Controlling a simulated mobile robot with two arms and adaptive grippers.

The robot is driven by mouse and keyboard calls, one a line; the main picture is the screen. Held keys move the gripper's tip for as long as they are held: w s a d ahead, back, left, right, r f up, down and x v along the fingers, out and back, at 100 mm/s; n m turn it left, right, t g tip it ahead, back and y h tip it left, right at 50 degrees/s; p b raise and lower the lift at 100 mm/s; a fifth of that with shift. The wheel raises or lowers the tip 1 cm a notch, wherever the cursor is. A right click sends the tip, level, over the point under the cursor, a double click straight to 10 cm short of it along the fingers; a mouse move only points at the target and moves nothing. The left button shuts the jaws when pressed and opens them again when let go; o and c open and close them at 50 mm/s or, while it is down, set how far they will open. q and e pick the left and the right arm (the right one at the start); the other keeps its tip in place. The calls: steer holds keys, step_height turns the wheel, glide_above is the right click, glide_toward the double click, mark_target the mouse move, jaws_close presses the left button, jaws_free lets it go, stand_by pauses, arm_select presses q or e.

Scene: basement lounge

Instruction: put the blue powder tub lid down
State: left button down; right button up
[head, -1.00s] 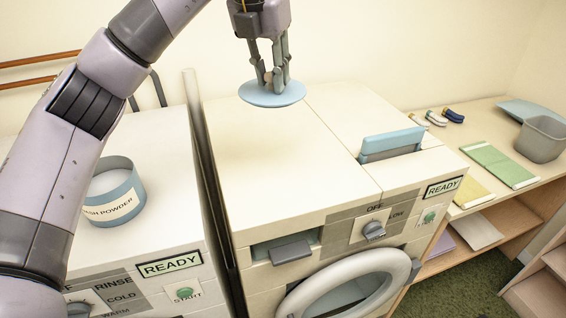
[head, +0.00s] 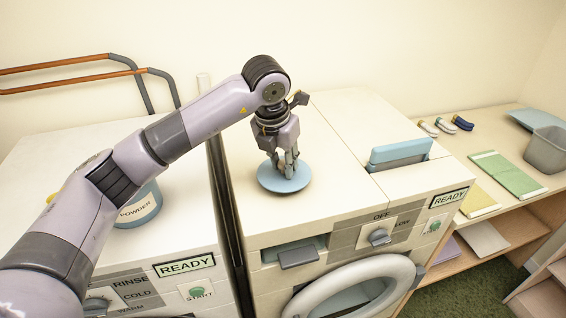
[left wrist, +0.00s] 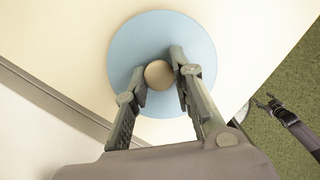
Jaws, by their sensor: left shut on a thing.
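The blue powder tub lid (head: 266,181) is a flat blue disc with a round beige knob. It is level at the top of the right-hand washing machine (head: 330,130); I cannot tell whether it touches the surface. My left gripper (head: 285,170) points down and is shut on the lid's knob. In the left wrist view, the lid (left wrist: 160,35) and its knob (left wrist: 159,75) lie between my left fingers (left wrist: 160,80). The blue powder tub (head: 140,208) stands on the left-hand machine (head: 180,240), partly hidden by my left arm.
A blue flap (head: 400,152) stands up on the right-hand machine's top. To the right, a wooden counter (head: 470,140) holds green and yellow cloths, several small brushes and a grey bin (head: 546,150). A narrow gap separates the two machines.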

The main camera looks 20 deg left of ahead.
mark_target(277, 181)
arm_select(q)
steer(key=shift+f, duration=0.75)
steer(key=c, duration=1.4)
jaws_free()
steer(key=shift+o, duration=0.2)
steer(key=shift+r, duration=0.3)
steer(key=b+v, duration=0.3)
steer(key=v, duration=0.8)
steer(key=shift+r, duration=0.35)
steer(key=shift+s, duration=0.1)
